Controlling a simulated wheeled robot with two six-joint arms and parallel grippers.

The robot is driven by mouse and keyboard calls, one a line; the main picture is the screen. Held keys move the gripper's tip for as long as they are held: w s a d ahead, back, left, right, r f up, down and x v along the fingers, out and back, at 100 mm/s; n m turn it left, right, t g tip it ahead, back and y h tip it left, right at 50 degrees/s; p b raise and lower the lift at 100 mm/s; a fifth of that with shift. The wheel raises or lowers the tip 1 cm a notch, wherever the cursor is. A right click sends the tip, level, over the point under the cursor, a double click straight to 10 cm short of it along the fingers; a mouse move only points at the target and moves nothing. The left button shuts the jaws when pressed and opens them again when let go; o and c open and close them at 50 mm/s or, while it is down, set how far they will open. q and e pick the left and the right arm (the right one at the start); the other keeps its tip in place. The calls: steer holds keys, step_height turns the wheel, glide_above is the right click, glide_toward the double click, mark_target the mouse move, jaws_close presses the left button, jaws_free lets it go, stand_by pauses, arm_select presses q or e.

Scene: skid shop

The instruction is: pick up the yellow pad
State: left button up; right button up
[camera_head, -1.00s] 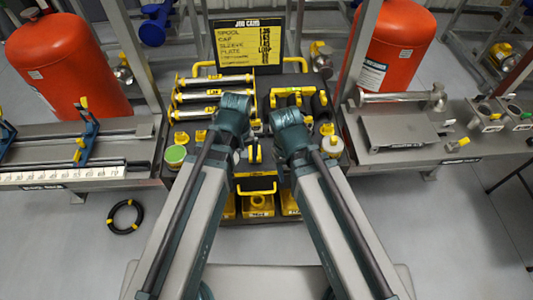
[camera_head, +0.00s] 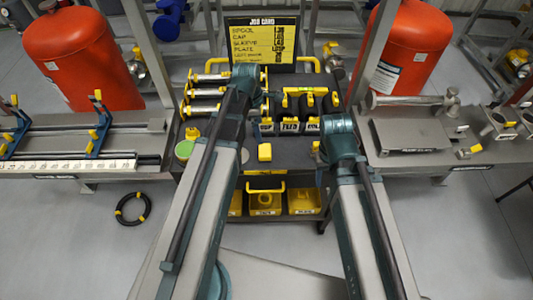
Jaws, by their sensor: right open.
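My left gripper (camera_head: 266,99) is farther back, above the cart near the silver spools (camera_head: 208,93). Its fingers are small and partly hidden, so I cannot tell its opening.
Black and yellow holders (camera_head: 302,107) stand at the cart's back right. Yellow bins (camera_head: 264,203) sit below. Grey benches flank the cart, and a black ring (camera_head: 132,209) lies on the floor.

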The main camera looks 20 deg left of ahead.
arm_select(q)
steer(key=b, duration=0.7)
glide_above(265, 150)
steer(key=a, duration=0.1)
step_height(265, 150, down, 7)
steer(key=shift+a+f, duration=0.1)
steer(key=f+b, duration=0.3)
steer(key=d+f+b, duration=0.1)
steer(key=f+b, duration=0.1)
steer(key=f, duration=0.1)
steer(key=shift+d+b, duration=0.1)
steer(key=shift+b, duration=0.3)
steer(key=c, duration=1.3)
steer(key=shift+r, duration=0.15)
